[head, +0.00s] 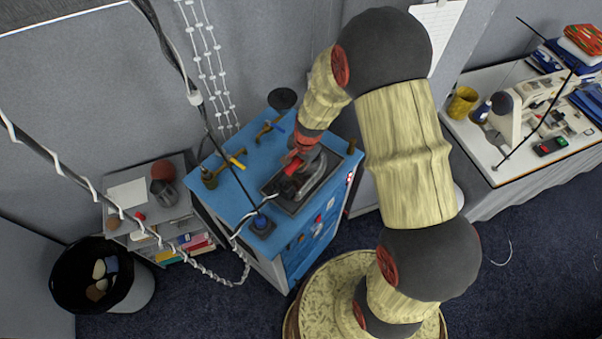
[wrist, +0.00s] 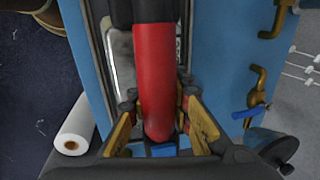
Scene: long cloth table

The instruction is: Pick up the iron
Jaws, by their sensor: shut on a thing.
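The iron (head: 318,177) has a red handle and a dark and metallic body. It is on or just above a dark tray (head: 275,187) on top of the blue cabinet (head: 229,205); I cannot tell if it touches the tray. In the wrist view the red handle (wrist: 153,80) runs up the middle between the fingers. My gripper (wrist: 158,128) is shut on this handle, with a yellowish pad on each side of it. In the head view my gripper (head: 296,163) reaches down to the iron, and my arm covers part of the area behind it.
Brass valves (head: 237,162) stand along the back of the blue cabinet top. A cord hangs down to a dark blue base (head: 261,224) at its front. A low shelf (head: 165,207) and a black bin (head: 103,272) stand to the left. A cloth table (head: 500,180) with a sewing machine (head: 512,112) is at right.

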